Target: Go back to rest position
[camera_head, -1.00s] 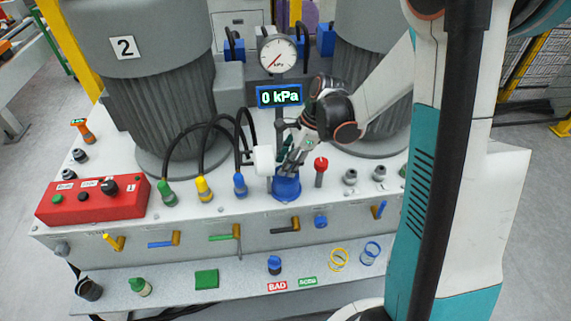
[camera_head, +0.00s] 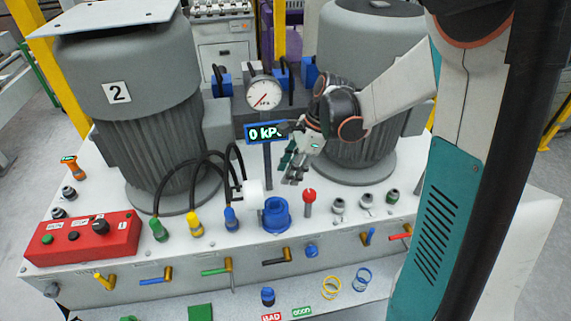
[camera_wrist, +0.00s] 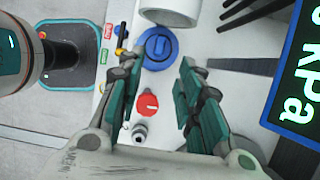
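My gripper (camera_head: 292,170) is raised above the white bench top, behind and slightly right of the blue round fitting (camera_head: 276,214). In the wrist view my gripper (camera_wrist: 161,68) has its two green-padded fingers apart, with nothing between them. The blue fitting (camera_wrist: 158,48) lies below and beyond the fingertips there. A red knob (camera_wrist: 147,105) shows in the gap between the fingers, at bench level. My arm comes in from the right in the head view.
A pressure gauge (camera_head: 264,93) and a 0 kPa display (camera_head: 266,132) stand close to my gripper. Grey motors (camera_head: 137,100) stand left and right (camera_head: 370,60). Hoses run to coloured connectors (camera_head: 196,224). A red control box (camera_head: 83,238) sits front left.

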